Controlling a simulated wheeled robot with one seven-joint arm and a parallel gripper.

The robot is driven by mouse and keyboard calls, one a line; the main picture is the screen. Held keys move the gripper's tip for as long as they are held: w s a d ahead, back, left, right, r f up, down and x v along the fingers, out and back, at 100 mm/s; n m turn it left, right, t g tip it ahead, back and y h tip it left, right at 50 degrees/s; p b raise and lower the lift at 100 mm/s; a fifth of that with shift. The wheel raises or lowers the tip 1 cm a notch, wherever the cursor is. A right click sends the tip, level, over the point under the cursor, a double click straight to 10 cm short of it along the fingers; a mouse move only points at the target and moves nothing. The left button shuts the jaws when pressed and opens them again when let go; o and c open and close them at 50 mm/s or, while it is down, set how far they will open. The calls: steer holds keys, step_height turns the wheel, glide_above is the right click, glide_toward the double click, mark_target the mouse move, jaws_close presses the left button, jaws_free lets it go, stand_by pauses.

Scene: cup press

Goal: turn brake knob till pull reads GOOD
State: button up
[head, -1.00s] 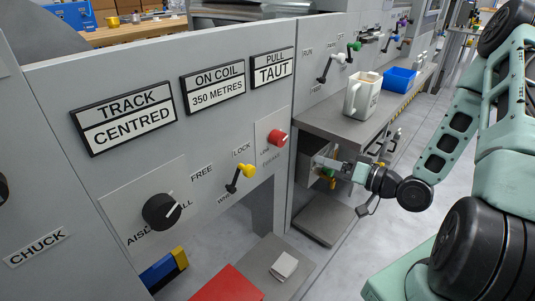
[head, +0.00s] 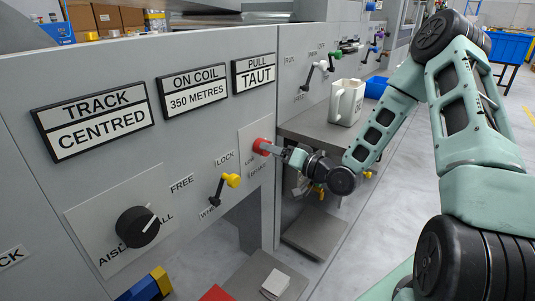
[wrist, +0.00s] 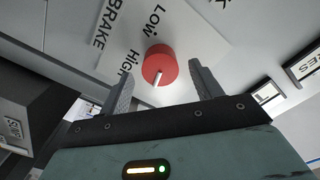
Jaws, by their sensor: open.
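The red brake knob (head: 261,146) sits on a pale plate on the grey panel. In the wrist view the knob (wrist: 160,64) shows between my two fingers, a little beyond their tips, with a white pointer line and the words BRAKE, LOW and HIGH beside it. My gripper (head: 275,149) is open and in front of the knob; in the wrist view its fingers (wrist: 157,78) stand apart on either side. I cannot tell whether they touch it. The PULL sign (head: 254,73) reads TAUT.
A yellow lever (head: 231,181) marked FREE, LOCK and WHEEL is left of the knob. A black knob (head: 137,227) is farther left. A white mug (head: 346,101) stands on the shelf to the right, with a blue bin (head: 376,87) behind it.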

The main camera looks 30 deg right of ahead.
steer(key=shift+x, duration=1.45)
steer(key=c, duration=1)
steer(key=shift+o, duration=0.2)
steer(key=shift+n+b, duration=0.6)
steer(key=shift+n, duration=2.3)
steer(key=o, duration=1)
steer(key=shift+c, duration=0.2)
